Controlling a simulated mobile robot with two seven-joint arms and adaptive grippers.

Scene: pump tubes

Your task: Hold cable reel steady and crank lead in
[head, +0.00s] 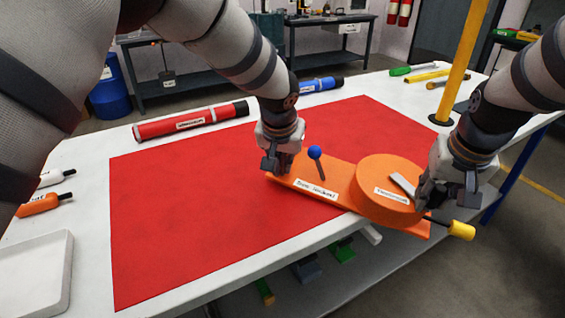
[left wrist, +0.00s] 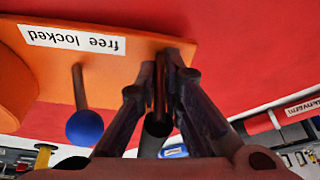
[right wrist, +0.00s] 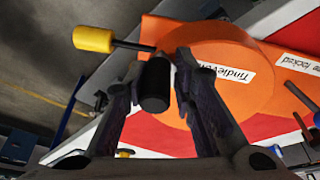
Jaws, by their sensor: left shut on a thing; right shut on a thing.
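The cable reel is an orange drum (head: 385,205) on a flat orange base (head: 335,172). A lever with a blue knob (head: 315,152) stands on the base beside a "free locked" label (left wrist: 72,39). My left gripper (head: 279,160) is shut on a dark upright post (left wrist: 156,134) at the base's left end. My right gripper (head: 428,192) is shut on the black crank grip (right wrist: 155,86), by the pale crank arm (head: 403,185) on the drum. A short black lead with a yellow end (head: 461,230) sticks out at the drum's right and hangs past the table edge.
The reel sits over the front right of a red mat (head: 200,210) on a white table (head: 85,160). A red tube (head: 190,122) and blue tube (head: 318,85) lie behind. A yellow post (head: 462,65) stands back right. A white tray (head: 38,275) is front left.

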